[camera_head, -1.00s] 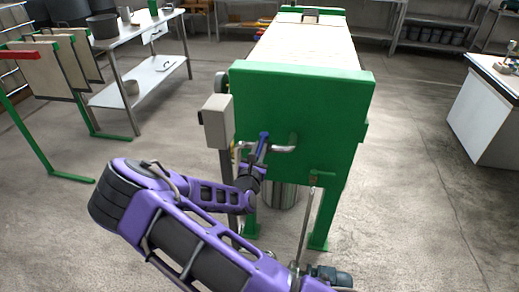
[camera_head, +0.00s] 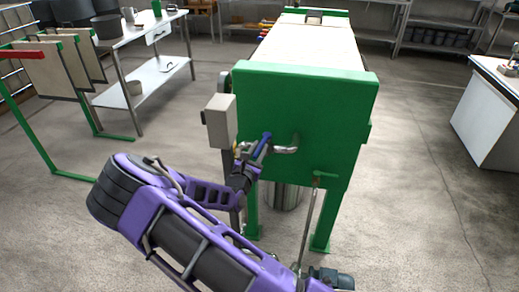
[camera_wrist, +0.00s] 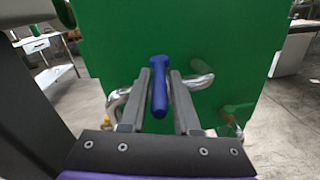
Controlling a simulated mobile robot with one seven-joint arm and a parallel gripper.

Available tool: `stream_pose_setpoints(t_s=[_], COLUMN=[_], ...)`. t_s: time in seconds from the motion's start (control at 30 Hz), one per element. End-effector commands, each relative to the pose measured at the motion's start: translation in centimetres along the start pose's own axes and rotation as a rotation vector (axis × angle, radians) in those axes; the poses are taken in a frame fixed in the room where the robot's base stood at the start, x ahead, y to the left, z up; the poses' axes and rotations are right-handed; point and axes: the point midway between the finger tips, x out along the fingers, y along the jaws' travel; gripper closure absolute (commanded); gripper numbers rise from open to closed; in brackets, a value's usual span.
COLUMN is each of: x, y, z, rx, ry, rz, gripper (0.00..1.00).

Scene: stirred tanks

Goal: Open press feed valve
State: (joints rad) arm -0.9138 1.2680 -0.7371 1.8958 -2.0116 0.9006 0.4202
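The blue valve handle (camera_head: 262,145) is on the metal feed pipe (camera_head: 286,150) at the front of the green press end plate (camera_head: 305,110). In the wrist view the blue handle (camera_wrist: 159,88) stands upright between the two grey fingers of my gripper (camera_wrist: 159,85). Narrow gaps seem to show between the handle and the fingers, so the gripper looks open around it. In the head view my gripper (camera_head: 248,160) is at the handle. The valve body behind the handle is mostly hidden.
A grey box (camera_head: 220,120) on a post stands just left of the gripper. Another green lever (camera_head: 325,176) on a thin pipe is to the right. A metal bucket (camera_head: 285,195) is under the press.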

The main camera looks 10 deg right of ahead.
Motion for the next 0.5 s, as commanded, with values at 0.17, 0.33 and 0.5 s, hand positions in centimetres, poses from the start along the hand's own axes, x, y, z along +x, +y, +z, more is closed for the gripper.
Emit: stream_pose_setpoints(t_s=[0.17, 0.33, 0.5], x=[0.00, -0.01, -0.99], y=[0.00, 0.01, 0.08], z=[0.01, 0.01, 0.00], rx=[0.000, 0.000, 0.000], ry=[-0.001, -0.001, 0.001], rz=[0.001, 0.001, 0.002], gripper=[0.50, 0.50, 0.50])
